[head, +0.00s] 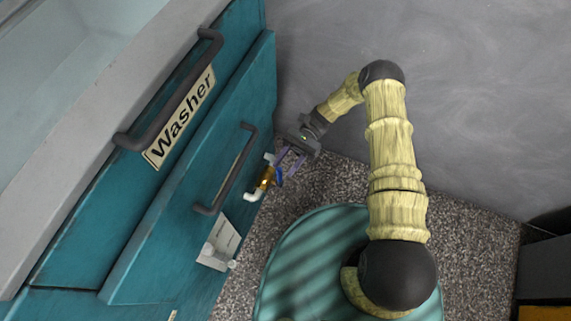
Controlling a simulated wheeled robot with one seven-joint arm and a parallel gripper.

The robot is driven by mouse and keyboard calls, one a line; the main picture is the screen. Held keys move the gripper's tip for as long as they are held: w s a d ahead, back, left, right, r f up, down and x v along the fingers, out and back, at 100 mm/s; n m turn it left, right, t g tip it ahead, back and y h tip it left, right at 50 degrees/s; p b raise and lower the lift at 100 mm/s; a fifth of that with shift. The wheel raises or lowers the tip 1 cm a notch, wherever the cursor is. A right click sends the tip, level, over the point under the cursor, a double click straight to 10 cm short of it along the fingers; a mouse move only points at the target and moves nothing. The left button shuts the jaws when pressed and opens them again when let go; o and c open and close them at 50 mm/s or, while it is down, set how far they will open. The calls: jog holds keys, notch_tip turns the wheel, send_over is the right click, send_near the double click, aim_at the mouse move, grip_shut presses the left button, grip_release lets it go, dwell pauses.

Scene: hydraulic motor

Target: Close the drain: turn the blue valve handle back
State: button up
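The drain valve (265,178) is a small brass body on the teal washer's side, with a white elbow outlet (253,195) below it. Its blue handle (279,178) shows as a small blue piece at the valve's right, close under my gripper's fingers. My gripper (283,165) reaches in from the upper right, with its purple-grey fingers at the valve. The fingers partly cover the valve and handle. Whether they touch or hold the handle is too small to tell.
The teal washer cabinet (75,235) has a dark upper handle (165,95) and a lower handle (230,170) left of the valve. A grey wall (480,100) stands right. Speckled floor (240,285) lies below the valve.

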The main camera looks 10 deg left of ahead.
jog(key=v, duration=0.6)
jog(key=shift+w+d, duration=0.2)
jog(key=shift+d, duration=0.1)
jog(key=d+r+n+t+h, duration=0.1)
jog(key=d+r+t+h, duration=0.2)
jog(key=d+r+t, duration=0.3)
jog(key=d+r+n+t+h, duration=0.15)
jog(key=d+r+t, duration=0.25)
jog(key=r, duration=0.4)
jog(key=s+d+r+n+t+h, duration=0.25)
jog(key=s+d+r+t, duration=0.35)
jog(key=d+r+t, duration=0.4)
notch_tip(320, 180, up, 38)
jog(key=a+p, duration=0.1)
jog(key=p, duration=3.6)
jog(key=shift+g+p, duration=0.3)
jog(key=shift+g, duration=0.1)
